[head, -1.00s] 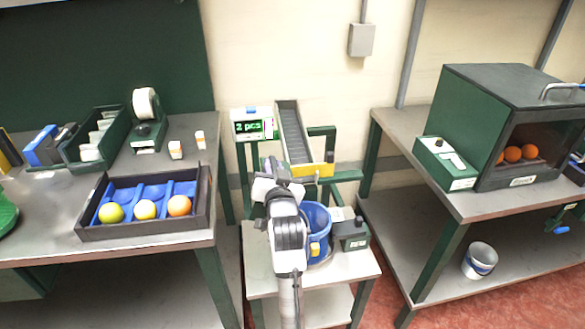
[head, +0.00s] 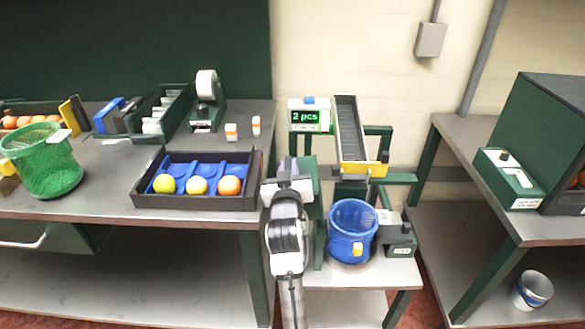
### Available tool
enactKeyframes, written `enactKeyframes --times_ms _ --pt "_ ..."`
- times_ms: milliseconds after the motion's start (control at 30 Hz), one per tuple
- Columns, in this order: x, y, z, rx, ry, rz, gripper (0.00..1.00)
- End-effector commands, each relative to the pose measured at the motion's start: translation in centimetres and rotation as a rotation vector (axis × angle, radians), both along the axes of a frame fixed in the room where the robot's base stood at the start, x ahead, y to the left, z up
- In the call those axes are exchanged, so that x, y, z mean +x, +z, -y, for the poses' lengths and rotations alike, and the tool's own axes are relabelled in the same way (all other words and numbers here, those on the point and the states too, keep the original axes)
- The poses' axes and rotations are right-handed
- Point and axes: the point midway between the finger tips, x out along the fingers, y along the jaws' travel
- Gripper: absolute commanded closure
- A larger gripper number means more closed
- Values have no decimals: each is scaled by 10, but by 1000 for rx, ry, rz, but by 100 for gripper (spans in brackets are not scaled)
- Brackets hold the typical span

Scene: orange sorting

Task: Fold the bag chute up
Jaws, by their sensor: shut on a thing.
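My gripper (head: 291,172) is at the stand's left side, left of the blue mesh bag (head: 352,222). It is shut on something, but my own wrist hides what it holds. A green part of the stand (head: 311,185) is close beside the gripper; I cannot tell whether they touch. The sloping grey chute (head: 348,128) with a yellow front end (head: 362,169) stands above and behind the bag. The bag hangs open at the top. Which part folds is not clear in the head view.
A display (head: 310,117) reads "2 pcs". A dark box (head: 397,238) stands right of the bag. A tray (head: 245,204) with three fruits, a green mesh basket (head: 45,165) and a tape dispenser (head: 207,100) are on the left bench. The right bench (head: 462,170) carries a green cabinet (head: 550,130).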

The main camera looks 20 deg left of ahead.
Motion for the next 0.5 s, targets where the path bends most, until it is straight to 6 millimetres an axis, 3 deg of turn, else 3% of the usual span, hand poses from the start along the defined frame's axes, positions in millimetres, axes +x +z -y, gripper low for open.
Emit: enactKeyframes --times_ms 333,367,500 --pt "-1 -1 -3 -9 4 2 100" --pt "-1 -1 -3 -9 4 1 82" --pt "0 -1 -2 -8 4 0 64"
